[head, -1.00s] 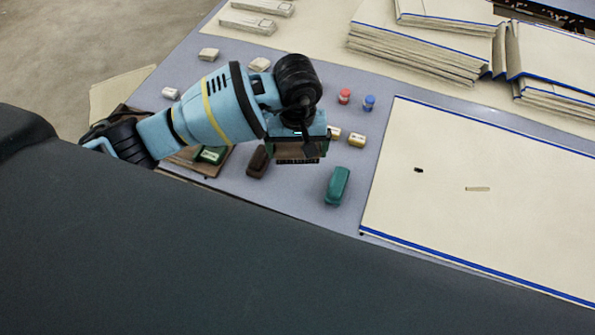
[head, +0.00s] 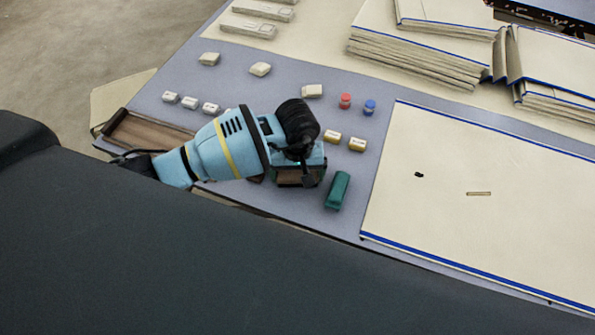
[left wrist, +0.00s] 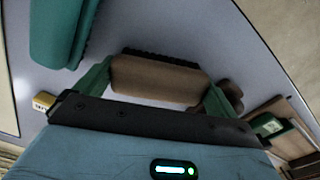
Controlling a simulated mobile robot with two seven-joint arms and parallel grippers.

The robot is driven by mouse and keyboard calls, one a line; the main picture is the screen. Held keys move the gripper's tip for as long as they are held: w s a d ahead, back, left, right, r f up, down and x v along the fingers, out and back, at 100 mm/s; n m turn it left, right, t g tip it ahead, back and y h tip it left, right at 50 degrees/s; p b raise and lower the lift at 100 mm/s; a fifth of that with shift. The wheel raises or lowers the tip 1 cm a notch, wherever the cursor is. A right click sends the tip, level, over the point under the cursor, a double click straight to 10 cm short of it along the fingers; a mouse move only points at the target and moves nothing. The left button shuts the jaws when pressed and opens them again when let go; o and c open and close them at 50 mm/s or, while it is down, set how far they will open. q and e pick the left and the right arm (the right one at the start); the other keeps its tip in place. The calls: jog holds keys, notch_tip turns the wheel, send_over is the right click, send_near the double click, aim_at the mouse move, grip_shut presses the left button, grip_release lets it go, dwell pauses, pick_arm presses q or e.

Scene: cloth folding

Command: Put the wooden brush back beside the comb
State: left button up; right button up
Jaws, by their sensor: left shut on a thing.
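My left gripper (head: 300,182) is shut on the wooden brush (left wrist: 155,82), a brown block with a dark bristle edge. In the left wrist view its green fingers grip the brush at both ends. In the head view the brush (head: 290,180) shows under the gripper, low over the grey table; I cannot tell if it touches. A teal block (head: 338,190) lies just right of the gripper and also shows in the left wrist view (left wrist: 62,30). A dark brown piece (left wrist: 232,93) lies beyond one finger. I cannot tell which thing is the comb. My right gripper is out of view.
A wooden tray (head: 150,132) lies at the table's left edge. Small yellowish blocks (head: 357,144), a red jar (head: 345,101) and a blue jar (head: 369,107) stand behind the gripper. A flat cream cloth with blue edges (head: 490,225) covers the right; folded cloths (head: 420,45) are stacked behind.

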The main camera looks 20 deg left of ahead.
aim_at(297, 172)
pick_arm(q)
jog(key=shift+f, duration=0.2)
jog(key=o, duration=0.6)
notch_tip(297, 172, up, 12)
jog(key=shift+r, duration=0.25)
